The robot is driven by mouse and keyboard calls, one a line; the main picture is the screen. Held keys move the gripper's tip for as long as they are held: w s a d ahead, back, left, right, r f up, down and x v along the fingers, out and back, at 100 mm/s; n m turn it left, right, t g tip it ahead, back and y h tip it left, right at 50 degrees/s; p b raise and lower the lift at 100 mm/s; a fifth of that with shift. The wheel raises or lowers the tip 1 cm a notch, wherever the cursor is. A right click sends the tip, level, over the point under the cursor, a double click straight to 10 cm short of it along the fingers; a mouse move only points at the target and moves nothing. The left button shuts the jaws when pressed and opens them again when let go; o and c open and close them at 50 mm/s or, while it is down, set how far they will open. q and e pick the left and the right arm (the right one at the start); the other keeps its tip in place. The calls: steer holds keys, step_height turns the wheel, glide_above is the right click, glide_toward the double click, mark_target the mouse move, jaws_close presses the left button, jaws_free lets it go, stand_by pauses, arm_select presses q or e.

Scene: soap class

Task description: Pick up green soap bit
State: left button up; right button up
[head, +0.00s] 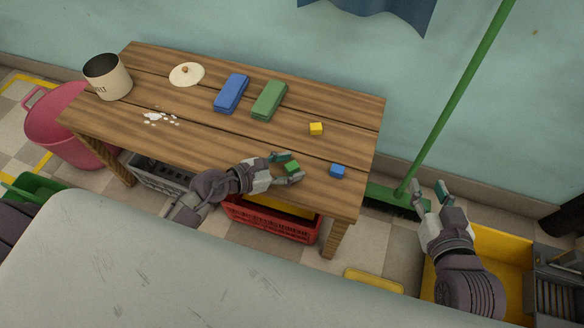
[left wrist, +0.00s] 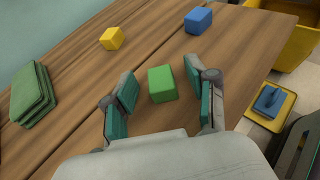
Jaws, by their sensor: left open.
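The green soap bit (head: 292,167) is a small block on the wooden table near its front edge. In the left wrist view the green soap bit (left wrist: 162,84) sits between the two fingers of my left gripper (left wrist: 160,98), with a gap on each side. My left gripper (head: 287,168) is open around it in the head view. My right gripper (head: 432,193) is off the table to the right, its fingers apart and nothing between them.
A green broom (head: 455,105) stands at right.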

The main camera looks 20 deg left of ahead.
arm_select(q)
steer(key=shift+w+d+f, duration=0.2)
steer(key=shift+w+d, duration=0.1)
steer(key=shift+w, duration=0.05)
steer(key=c, duration=1)
arm_select(e)
steer(key=shift+w+a+r+t, duration=0.15)
steer(key=shift+w+r+t, duration=0.1)
steer(key=shift+r+t, duration=0.2)
arm_select(q)
steer(key=shift+o, duration=0.2)
